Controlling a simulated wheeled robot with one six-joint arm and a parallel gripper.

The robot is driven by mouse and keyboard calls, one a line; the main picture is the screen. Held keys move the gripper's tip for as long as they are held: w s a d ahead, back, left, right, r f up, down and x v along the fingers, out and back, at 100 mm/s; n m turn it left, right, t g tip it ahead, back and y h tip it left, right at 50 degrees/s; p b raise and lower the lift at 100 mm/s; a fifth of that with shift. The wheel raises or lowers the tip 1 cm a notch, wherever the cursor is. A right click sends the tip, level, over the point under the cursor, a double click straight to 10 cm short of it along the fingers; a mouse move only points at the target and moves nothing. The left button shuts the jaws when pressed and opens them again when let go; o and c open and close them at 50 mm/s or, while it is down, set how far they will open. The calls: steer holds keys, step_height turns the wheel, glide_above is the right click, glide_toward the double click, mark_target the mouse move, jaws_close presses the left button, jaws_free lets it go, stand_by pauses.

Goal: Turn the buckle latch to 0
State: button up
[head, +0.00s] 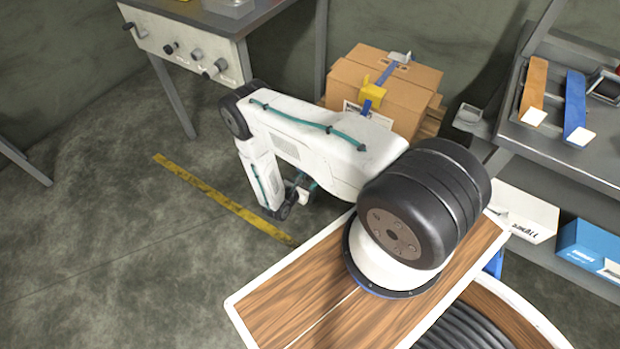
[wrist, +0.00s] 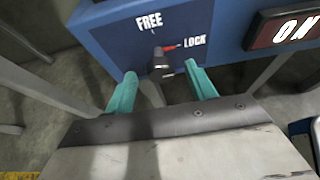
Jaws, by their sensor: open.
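In the wrist view, a small black lever or knob (wrist: 158,64) sits on a blue panel (wrist: 108,40). White words FREE and LOCK mark the panel, and a red pointer (wrist: 172,48) lies toward LOCK. No 0 mark is legible, and I cannot tell if this is the buckle latch. My gripper (wrist: 161,71) is open, with its teal fingers on either side of the knob; contact is not clear. In the head view, my gripper (head: 303,188) is low beyond the wooden top, small and partly hidden. A yellow buckle (head: 372,94) sits on a blue strap around cardboard boxes (head: 412,98).
A red ON sign (wrist: 290,28) is right of the panel. A bench with several knobs (head: 195,50) stands back left. A shelf unit (head: 560,150) with boxes is at right. The floor (head: 110,230) at left is open, with a yellow line (head: 225,200).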

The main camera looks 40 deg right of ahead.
mark_target(309, 179)
steer(key=shift+x, duration=1.6)
steer(key=c, duration=1)
steer(key=shift+o, duration=0.2)
